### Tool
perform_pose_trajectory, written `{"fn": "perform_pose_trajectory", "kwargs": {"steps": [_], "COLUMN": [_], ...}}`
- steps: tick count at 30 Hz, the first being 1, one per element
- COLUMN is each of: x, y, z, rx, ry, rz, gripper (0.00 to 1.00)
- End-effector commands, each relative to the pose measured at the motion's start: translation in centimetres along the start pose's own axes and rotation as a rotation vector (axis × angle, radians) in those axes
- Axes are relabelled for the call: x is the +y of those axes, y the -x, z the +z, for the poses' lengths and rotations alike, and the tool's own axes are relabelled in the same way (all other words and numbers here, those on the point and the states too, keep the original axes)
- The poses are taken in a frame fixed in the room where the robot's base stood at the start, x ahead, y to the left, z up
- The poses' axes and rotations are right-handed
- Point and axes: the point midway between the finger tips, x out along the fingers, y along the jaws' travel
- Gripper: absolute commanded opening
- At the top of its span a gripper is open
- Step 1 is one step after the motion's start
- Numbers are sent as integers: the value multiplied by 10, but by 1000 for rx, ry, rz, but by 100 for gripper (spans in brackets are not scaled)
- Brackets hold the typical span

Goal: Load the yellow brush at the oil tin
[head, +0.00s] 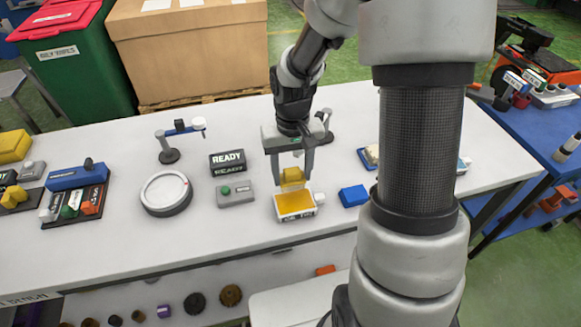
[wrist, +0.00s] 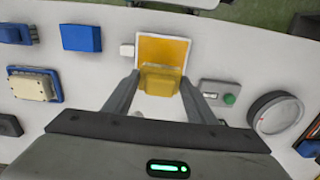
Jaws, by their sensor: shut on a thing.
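My gripper (head: 292,160) is shut on the yellow brush (head: 292,179), a small yellow block. The brush is over the oil tin (head: 279,208), a shallow white-walled tray filled with amber oil. In the wrist view the brush (wrist: 160,80) sits between the fingers (wrist: 161,88), in front of the tin's white rim (wrist: 189,45). I cannot tell whether the brush touches the oil. The tin's front label is too small to read clearly.
A grey box with a green button (head: 234,193) and a READY sign (head: 228,161) stand left of the tin. A round dial (head: 166,193) is farther left. A blue block (head: 353,196) lies close on the right.

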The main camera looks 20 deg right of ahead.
Motion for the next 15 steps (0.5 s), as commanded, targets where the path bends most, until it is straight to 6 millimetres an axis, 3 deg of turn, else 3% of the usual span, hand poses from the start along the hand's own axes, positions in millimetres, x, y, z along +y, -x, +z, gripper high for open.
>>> {"fn": "perform_pose_trajectory", "kwargs": {"steps": [3, 7, 15], "x": [1, 0, 0], "y": [21, 31, 25], "z": [12, 21, 26], "rx": [-1, -1, -2], "ry": [-18, -31, -40], "rz": [0, 1, 1], "gripper": [33, 33, 33]}}
